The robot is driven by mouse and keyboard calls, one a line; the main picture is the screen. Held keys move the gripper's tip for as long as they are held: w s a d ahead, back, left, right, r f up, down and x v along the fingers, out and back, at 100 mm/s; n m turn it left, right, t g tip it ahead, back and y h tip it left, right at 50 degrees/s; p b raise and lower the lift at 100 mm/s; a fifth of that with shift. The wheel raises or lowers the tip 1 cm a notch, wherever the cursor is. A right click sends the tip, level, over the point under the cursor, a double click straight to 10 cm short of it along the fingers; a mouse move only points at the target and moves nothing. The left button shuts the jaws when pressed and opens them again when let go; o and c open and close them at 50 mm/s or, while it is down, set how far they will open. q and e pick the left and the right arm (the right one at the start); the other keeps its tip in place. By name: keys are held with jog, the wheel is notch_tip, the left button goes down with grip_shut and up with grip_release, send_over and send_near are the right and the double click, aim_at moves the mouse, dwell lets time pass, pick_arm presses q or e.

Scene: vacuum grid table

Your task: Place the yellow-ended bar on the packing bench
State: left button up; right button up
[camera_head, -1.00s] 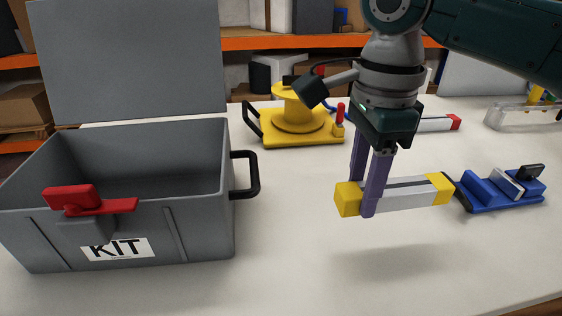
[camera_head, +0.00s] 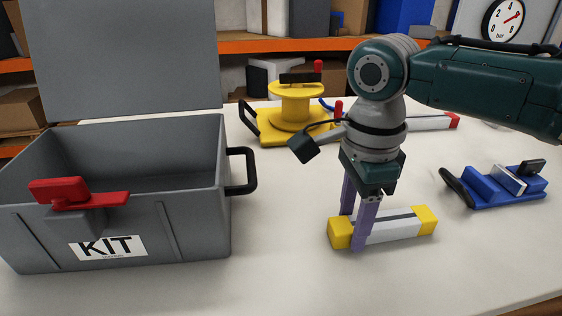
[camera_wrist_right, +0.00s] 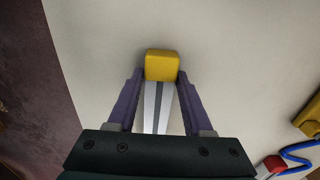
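The yellow-ended bar (camera_head: 395,228) is pale grey with a dark stripe and a yellow block at each end. It lies level at the white bench top (camera_head: 290,270), with its shadow close beneath; I cannot tell whether it fully rests there. My right gripper (camera_head: 356,240) points down with its purple fingers on either side of the bar, near its left yellow end, and looks shut on it. In the right wrist view the bar (camera_wrist_right: 162,67) runs between the two fingers (camera_wrist_right: 160,78). My left gripper is not in view.
An open grey KIT case (camera_head: 190,225) with a red latch stands at left. A yellow spool-shaped device (camera_head: 295,110) stands behind. A blue clamp-like fixture (camera_head: 500,188) lies at right. Another bar with a red end (camera_head: 430,122) lies at the back. The front of the bench is clear.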

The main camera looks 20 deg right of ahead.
jog(key=o, duration=0.3)
notch_tip(320, 180, up, 12)
jog(key=p, duration=0.3)
jog(key=s+a+f+n, duration=0.2)
jog(key=s+n, duration=0.1)
jog(key=n, duration=0.1)
jog(key=s+a+f+n+t+y, duration=0.1)
jog(key=s+a+f+n, duration=0.2)
jog(key=n, duration=0.1)
jog(key=s+a+f+n, duration=0.2)
jog(key=s+a+n, duration=0.1)
jog(key=n, duration=0.2)
jog(key=shift+s+a+f+t+y, duration=0.1)
jog(key=shift+a+f+t+y, duration=0.1)
jog(key=shift+t+y, duration=0.15)
jog(key=s+d+n, duration=0.1)
jog(key=s+n, duration=0.2)
jog(key=s+d+n+t+h, duration=0.1)
jog(key=s+d+n, duration=0.1)
jog(key=s+n, duration=0.1)
jog(key=s+d+r+n+t, duration=0.1)
jog(key=s+n, duration=0.2)
jog(key=shift+s+d+n+h, duration=0.25)
jog(key=shift+s+d+n, duration=0.05)
jog(key=shift+s+n, duration=0.1)
